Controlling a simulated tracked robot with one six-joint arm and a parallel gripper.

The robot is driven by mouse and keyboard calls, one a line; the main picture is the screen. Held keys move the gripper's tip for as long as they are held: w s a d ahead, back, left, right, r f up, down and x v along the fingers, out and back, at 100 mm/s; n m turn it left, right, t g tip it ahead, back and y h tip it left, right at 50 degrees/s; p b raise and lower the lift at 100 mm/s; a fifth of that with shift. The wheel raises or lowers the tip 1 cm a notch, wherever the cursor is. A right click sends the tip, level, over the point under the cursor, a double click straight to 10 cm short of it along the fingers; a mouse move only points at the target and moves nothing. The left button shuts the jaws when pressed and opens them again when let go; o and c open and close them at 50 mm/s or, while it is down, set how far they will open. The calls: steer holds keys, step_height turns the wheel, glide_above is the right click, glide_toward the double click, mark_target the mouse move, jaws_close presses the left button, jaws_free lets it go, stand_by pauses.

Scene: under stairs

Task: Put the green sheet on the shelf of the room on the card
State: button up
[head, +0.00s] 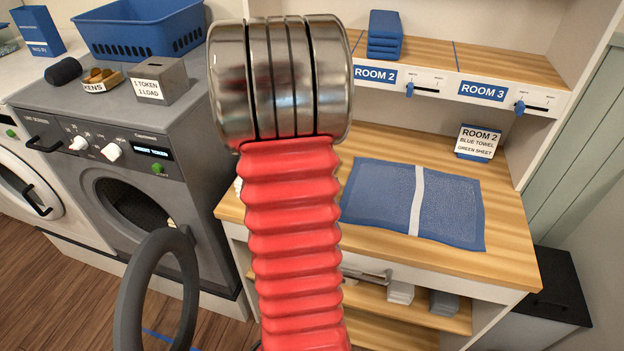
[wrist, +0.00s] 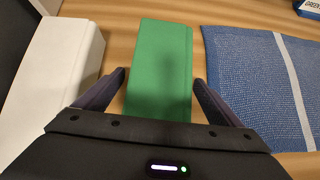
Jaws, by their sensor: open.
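In the wrist view a folded green sheet (wrist: 160,70) lies on the wooden counter. My gripper (wrist: 160,82) is open, with one finger on either side of the sheet. I cannot tell whether the fingers touch it. In the head view my red arm hides the sheet and gripper. The card (head: 478,142) stands at the back right of the counter and reads ROOM 2, blue towel, green sheet. The shelf section labelled ROOM 2 (head: 422,52) is above the counter, left of the ROOM 3 section (head: 505,67). Folded blue cloth (head: 385,35) lies stacked on the ROOM 2 shelf.
A flat blue towel with a white stripe (head: 450,210) lies right of the sheet. A folded white cloth (wrist: 55,70) lies left of it. Washing machines (head: 125,135) stand at left, with a blue basket (head: 140,35) and token box (head: 160,82) on top.

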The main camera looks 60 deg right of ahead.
steer(key=shift+c, duration=0.4)
steer(key=c, duration=1.4)
steer(key=shift+r, duration=0.15)
steer(key=shift+c, duration=0.2)
steer(key=shift+r, duration=4.9)
